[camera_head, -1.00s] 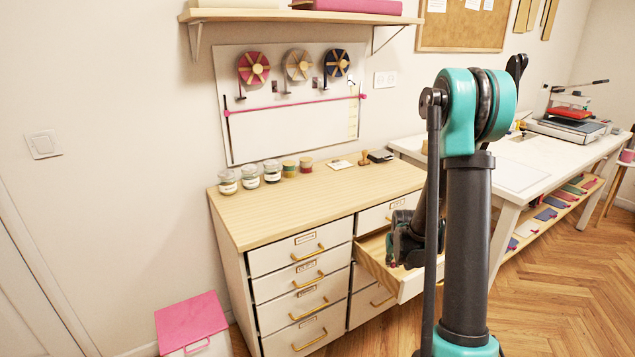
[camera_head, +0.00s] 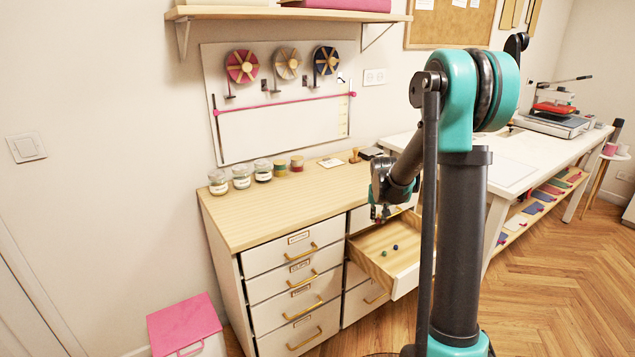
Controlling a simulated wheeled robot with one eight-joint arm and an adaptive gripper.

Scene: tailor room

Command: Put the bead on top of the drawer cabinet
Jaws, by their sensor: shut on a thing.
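The drawer cabinet (camera_head: 265,212) has a light wood top and white drawer fronts. Its upper right drawer (camera_head: 368,244) is pulled open. My gripper (camera_head: 380,213) is raised above the open drawer, beside the right part of the cabinet top. It is shut on a small bead, which is mostly hidden; a tiny reddish spot shows at the fingertips.
Several jars (camera_head: 241,177) and small containers line the cabinet top's back edge, with a white card (camera_head: 331,163) and a stamp (camera_head: 354,156). The front and middle of the top are clear. A white table (camera_head: 510,165) stands at the right. A pink-lidded bin (camera_head: 183,322) stands at lower left.

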